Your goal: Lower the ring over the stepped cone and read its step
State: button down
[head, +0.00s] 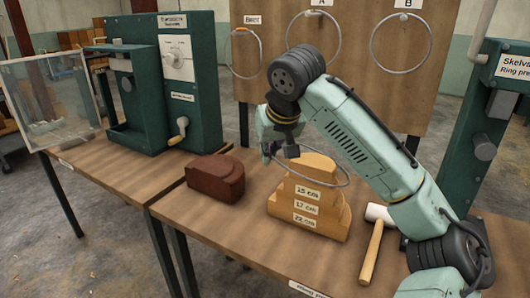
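The stepped cone (318,224) is a pale wooden block with labelled steps on the table; the labels read 15 cm, 17 cm and 22 cm from upper to lower. A thin metal ring (349,182) encircles its upper part, near the 15 cm step. I cannot tell whether the ring touches the wood. My gripper (279,152) is at the upper left of the cone, pointing down, with the ring's left side at its fingers. It appears shut on the ring, though the fingertips are small and partly hidden.
A dark red block (215,178) sits left of the cone, and a mallet (372,249) lies to its right. A backboard (343,75) carries hanging rings. Green machines stand left (190,90) and right (470,150). The table between the red block and front edge is clear.

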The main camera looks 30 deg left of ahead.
jog(key=shift+w+f+b, duration=0.35)
jog(key=shift+f, duration=0.4)
jog(key=shift+w+f+b, duration=0.3)
jog(key=shift+f, duration=0.5)
jog(key=shift+w+f+b, duration=0.35)
jog(key=shift+f, duration=0.4)
jog(key=shift+w+d+f+n+t+h+b, duration=0.15)
jog(key=shift+n+t+h+b, duration=0.1)
jog(key=shift+t+h, duration=0.3)
jog(key=shift+w+d+r+n+t+h+b, duration=0.1)
jog(key=shift+w+d+n+t+h+b, duration=0.1)
jog(key=shift+t+h, duration=0.3)
jog(key=shift+w+d+f+n+t+h+b, duration=0.15)
jog(key=shift+n+t+h, duration=0.1)
jog(key=shift+t+h, duration=0.25)
jog(key=shift+r, duration=0.1)
jog(key=f+b, duration=0.1)
jog(key=f+t+b, duration=0.1)
jog(key=f+h+b, duration=0.1)
jog(key=shift+s+a+n+t, duration=0.3)
jog(key=shift+s+a+t, duration=0.05)
jog(key=shift+s+a, duration=0.05)
